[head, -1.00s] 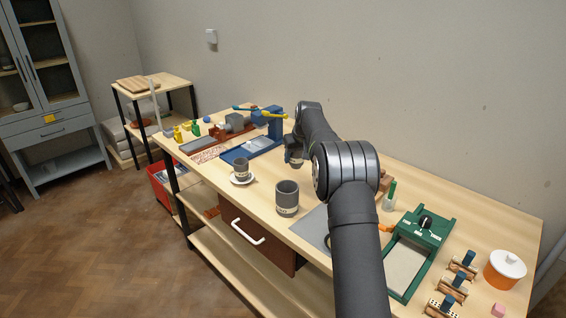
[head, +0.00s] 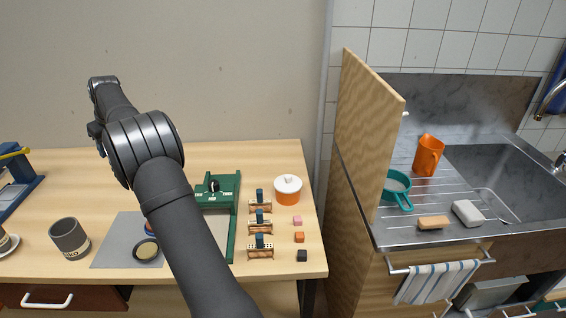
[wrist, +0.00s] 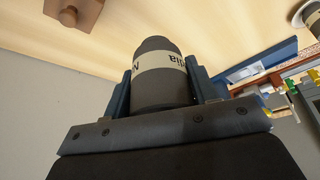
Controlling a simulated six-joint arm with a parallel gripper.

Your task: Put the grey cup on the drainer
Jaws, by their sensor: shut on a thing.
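My gripper (wrist: 160,85) is shut on a dark grey cup (wrist: 165,95) with a cream lettered band; its blue fingers press on both sides. In the head view my gripper is mostly hidden by my arm at the upper left, and the held cup cannot be made out there. The drainer (head: 447,193), a ridged steel board left of the sink, lies at the right, far from my gripper. Another dark grey cup (head: 68,234) with a cream band stands on the table at the left.
A tall wooden panel (head: 368,130) stands between table and drainer. The drainer bears a teal strainer (head: 396,186), an orange jug (head: 428,156), a brown-topped sponge (head: 433,222) and a white block (head: 467,212); bare room lies between them. An orange lidded pot (head: 288,192) stands on the table.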

